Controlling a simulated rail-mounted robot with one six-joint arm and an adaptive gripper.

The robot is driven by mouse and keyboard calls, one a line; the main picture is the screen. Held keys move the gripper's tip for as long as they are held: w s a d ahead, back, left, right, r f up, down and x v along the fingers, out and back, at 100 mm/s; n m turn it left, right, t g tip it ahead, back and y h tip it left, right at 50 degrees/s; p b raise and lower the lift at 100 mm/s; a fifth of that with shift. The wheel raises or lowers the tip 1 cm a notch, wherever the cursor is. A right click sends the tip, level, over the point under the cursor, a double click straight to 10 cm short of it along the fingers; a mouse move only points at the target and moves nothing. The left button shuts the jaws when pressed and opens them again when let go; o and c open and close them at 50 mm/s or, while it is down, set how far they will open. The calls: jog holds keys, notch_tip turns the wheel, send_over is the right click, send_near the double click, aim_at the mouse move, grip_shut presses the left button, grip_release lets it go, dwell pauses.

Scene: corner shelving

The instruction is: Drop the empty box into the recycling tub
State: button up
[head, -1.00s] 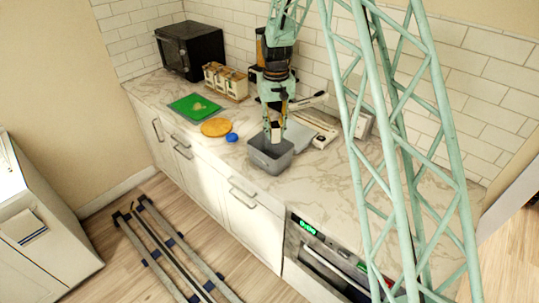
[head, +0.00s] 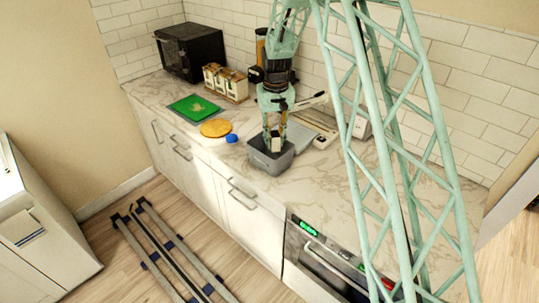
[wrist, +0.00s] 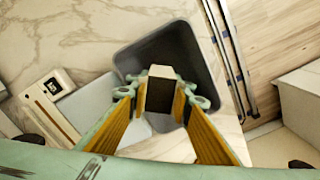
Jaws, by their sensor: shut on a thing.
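The recycling tub (head: 262,160) is a grey open bin on the marble counter. It also shows in the wrist view (wrist: 193,42). My gripper (head: 276,143) points down over the tub, its fingertips at about the rim. It is shut on the empty box (head: 277,145), a small box with a pale face. In the wrist view the box (wrist: 160,73) sits between the yellow finger pads, with the tub's inside around and below it. I cannot tell how far the box is below the rim. The box's lower part is hidden in the head view.
A blue round thing (head: 231,138), an orange round board (head: 216,128) and a green board (head: 194,108) lie left of the tub. Cartons (head: 225,83) and a black microwave (head: 190,51) stand behind. A flat pale device (head: 299,134) is right of the tub.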

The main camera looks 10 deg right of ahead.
jog(key=o, duration=0.8)
jog(key=shift+c, duration=0.2)
notch_tip(320, 180, up, 12)
jog(key=shift+f, duration=0.25)
jog(key=shift+r, duration=0.25)
dwell(0.7)
